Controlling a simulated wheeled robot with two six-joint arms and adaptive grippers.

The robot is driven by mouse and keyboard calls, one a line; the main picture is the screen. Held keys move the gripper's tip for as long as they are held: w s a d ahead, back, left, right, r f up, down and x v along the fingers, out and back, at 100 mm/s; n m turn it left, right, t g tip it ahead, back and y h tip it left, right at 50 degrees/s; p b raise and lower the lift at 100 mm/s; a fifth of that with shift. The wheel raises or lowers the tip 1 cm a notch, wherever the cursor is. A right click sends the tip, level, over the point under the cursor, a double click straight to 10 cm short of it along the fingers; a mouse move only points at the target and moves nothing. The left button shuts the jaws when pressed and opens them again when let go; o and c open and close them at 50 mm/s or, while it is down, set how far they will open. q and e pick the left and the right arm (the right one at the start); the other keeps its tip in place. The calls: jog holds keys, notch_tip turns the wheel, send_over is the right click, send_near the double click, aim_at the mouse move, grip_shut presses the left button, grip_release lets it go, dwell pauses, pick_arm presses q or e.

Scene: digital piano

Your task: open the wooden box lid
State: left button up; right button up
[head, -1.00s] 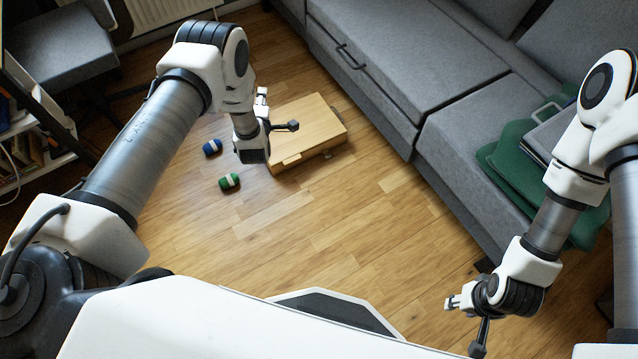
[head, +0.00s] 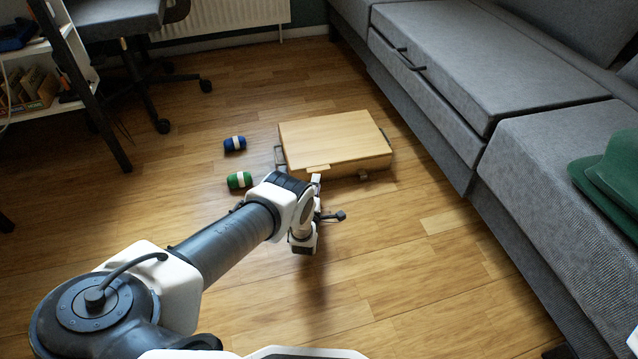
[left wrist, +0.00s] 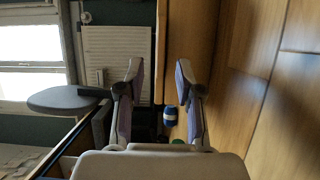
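The wooden box (head: 335,140) lies on the floor with its flat, light wood lid down. A small wooden tab (head: 318,168) sticks out at the lid's near edge. My left gripper (head: 325,200) is just in front of the box's near side, close to the tab. Whether it touches the box cannot be told. In the left wrist view, the left gripper's two fingers (left wrist: 158,78) stand apart with nothing held between them. My right gripper is not in view.
A blue roll (head: 235,143) and a green roll (head: 239,180) lie left of the box. The grey sofa (head: 450,120) runs along the right. A chair (head: 120,18) and shelf (head: 70,95) stand at the left. Floor in front of the box is clear.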

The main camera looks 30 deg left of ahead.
aim_at(318, 172)
pick_arm(q)
jog(key=b+x, duration=0.1)
jog(key=x, duration=0.2)
jog(key=b+x, duration=0.1)
jog(key=shift+w+a+f+b, duration=0.15)
jog(key=shift+w+f+b, duration=0.1)
jog(key=shift+f+b, duration=0.1)
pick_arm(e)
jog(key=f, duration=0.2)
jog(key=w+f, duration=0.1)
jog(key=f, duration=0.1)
pick_arm(q)
jog(key=shift+w+a+r, duration=0.1)
jog(key=shift+w+r, duration=0.05)
jog(key=shift+w, duration=0.05)
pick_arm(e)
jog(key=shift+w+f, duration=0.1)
pick_arm(q)
jog(key=shift+r, duration=0.15)
grip_shut()
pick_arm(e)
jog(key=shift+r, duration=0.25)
